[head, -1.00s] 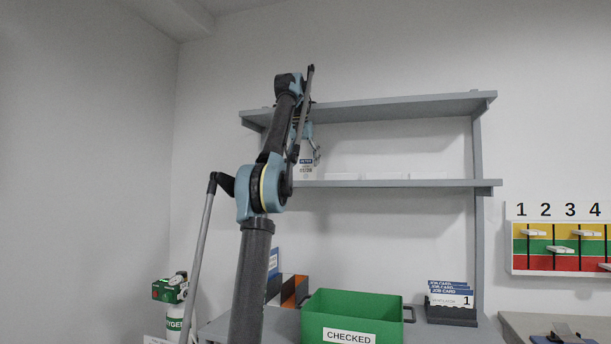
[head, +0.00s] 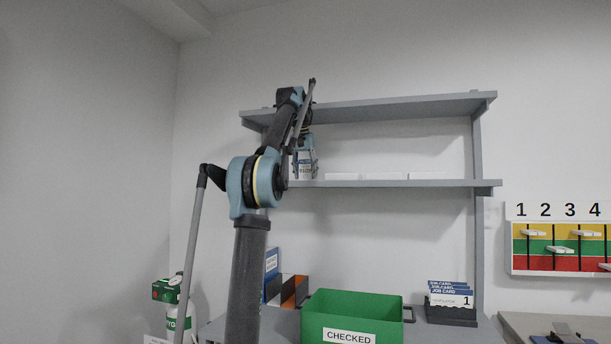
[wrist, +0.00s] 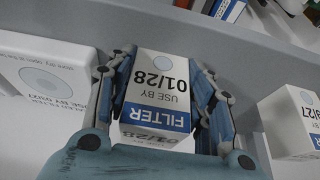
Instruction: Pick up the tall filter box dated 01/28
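The tall white filter box with a blue FILTER band and the date 01/28 (wrist: 160,85) stands between the fingers in the wrist view. In the head view it shows on the middle shelf (head: 305,168), partly covered by my gripper (head: 305,155). In the wrist view my gripper (wrist: 163,100) has one finger on each side of the box. The fingers look open, with a narrow gap at the right side; contact at the left side is hard to tell.
In the wrist view, another white box (wrist: 45,80) is close at left and a FILTER box ending in /27 (wrist: 292,120) at right. Low white boxes (head: 342,177) line the shelf (head: 400,184). The upper shelf (head: 400,106) is overhead. A green CHECKED bin (head: 350,312) stands below.

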